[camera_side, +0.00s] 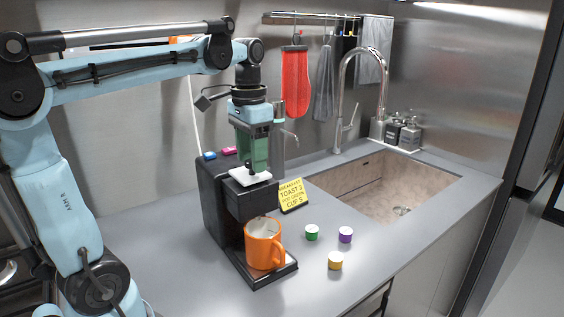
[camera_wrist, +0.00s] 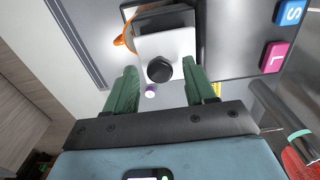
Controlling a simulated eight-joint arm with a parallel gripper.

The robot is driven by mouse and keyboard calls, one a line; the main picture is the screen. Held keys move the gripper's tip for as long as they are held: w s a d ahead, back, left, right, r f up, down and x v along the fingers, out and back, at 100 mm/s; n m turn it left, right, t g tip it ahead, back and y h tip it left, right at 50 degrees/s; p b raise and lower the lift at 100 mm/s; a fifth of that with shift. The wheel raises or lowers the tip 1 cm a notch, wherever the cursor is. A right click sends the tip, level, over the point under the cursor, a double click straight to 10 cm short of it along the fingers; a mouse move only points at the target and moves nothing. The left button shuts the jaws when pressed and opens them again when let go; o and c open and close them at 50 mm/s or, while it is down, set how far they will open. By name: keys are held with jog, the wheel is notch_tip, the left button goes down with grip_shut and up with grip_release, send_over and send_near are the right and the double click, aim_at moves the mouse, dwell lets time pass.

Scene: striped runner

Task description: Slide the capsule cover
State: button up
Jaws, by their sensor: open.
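The capsule cover is a light plate (camera_side: 250,178) with a black round knob on top of a black coffee machine (camera_side: 218,205). In the wrist view the plate (camera_wrist: 172,44) and its knob (camera_wrist: 160,69) lie between and just ahead of the green fingers. My gripper (camera_side: 254,170) points down over the cover. Its fingers (camera_wrist: 159,67) are apart, one on each side of the knob, with visible gaps and nothing held. The side view partly hides how far down the fingertips reach beside the knob. I cannot see whether the capsule slot under the plate is covered.
An orange mug (camera_side: 262,245) stands on the machine's drip tray. The sink (camera_side: 375,185) is at the back right.

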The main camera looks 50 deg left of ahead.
jog(key=shift+f, duration=0.25)
grip_shut()
jog(key=shift+w+a, duration=0.1)
jog(key=shift+a, duration=2.8)
grip_release()
jog(key=shift+r, duration=0.1)
